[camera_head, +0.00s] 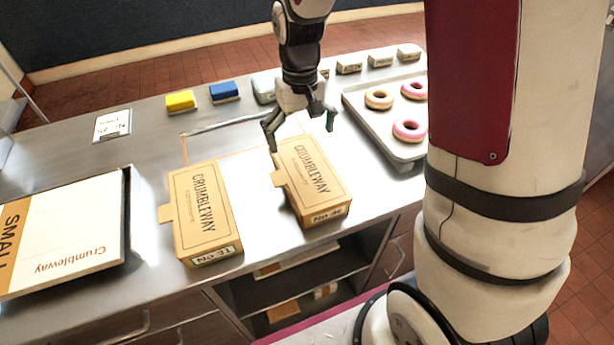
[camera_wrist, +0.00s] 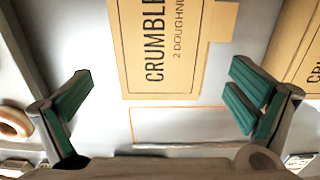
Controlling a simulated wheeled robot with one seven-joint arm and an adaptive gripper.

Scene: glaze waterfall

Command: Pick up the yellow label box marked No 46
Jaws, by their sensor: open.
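Two tan Crumbleway boxes lie flat on the steel counter in the head view. The left box (camera_head: 205,215) has an end label that looks like No 31. The right box (camera_head: 312,182) has one that looks like No 36, its last digit unclear. I cannot read No 46 anywhere. My gripper (camera_head: 301,130) is open and empty, above the counter by the right box's far end. In the wrist view, my gripper (camera_wrist: 160,92) has its green-padded fingers spread wide. A box (camera_wrist: 160,45) lies ahead of them, and another (camera_wrist: 300,50) shows at the right edge.
A yellow block (camera_head: 180,102) and a blue block (camera_head: 224,92) sit at the back of the counter, with several pale blocks further right. A tray (camera_head: 360,108) of doughnuts is at right. A large Crumbleway panel (camera_head: 75,235) lies front left. An orange outline (camera_wrist: 200,107) marks the counter.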

